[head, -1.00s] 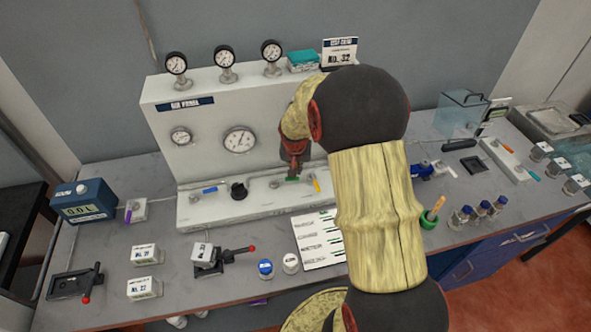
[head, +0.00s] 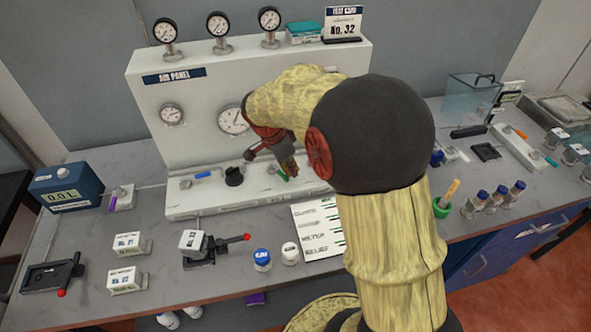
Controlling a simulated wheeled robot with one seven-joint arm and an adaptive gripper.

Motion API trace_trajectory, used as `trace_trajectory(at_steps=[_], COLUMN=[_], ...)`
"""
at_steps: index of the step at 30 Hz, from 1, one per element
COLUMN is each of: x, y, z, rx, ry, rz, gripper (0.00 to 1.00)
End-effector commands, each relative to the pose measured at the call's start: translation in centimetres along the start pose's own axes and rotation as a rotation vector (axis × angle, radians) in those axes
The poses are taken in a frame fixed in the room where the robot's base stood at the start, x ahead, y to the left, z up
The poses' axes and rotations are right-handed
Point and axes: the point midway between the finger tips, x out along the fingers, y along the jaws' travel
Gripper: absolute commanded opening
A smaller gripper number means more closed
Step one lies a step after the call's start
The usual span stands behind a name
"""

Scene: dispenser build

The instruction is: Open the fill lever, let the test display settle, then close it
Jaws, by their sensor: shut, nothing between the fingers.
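The white air panel (head: 260,80) stands at the back of the bench with gauges and a ledge of small valves. On the ledge are a blue lever (head: 203,175), a black knob (head: 234,176) and a green lever (head: 282,174). I cannot read which is the fill lever. My gripper (head: 287,165) is shut and empty, close above the green lever; whether it touches cannot be told. My arm hides the ledge's right end. A blue box with a digital display (head: 62,196), seeming to read 0.01, stands at the left.
A printed sheet (head: 318,228) lies before the ledge. Blue-capped and white-capped jars (head: 262,259), white blocks (head: 130,243) and a red-tipped lever clamp (head: 215,248) stand in front. Vials (head: 497,197) and a green cup (head: 441,207) stand right of my arm.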

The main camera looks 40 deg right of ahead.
Motion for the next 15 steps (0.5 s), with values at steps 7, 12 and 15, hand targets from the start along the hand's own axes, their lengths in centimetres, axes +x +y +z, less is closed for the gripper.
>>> trace_trajectory(at_steps=[7, 12, 15], x=[-0.4, -0.8, -0.8], y=[0.3, 0.4, 0.5], z=[1.6, 2.3, 2.6], rx=[0.183, 0.251, 0.249], ry=[-0.001, -0.001, -0.001], rz=[0.059, 0.08, 0.079], gripper=[0.0, 0.0, 0.0])
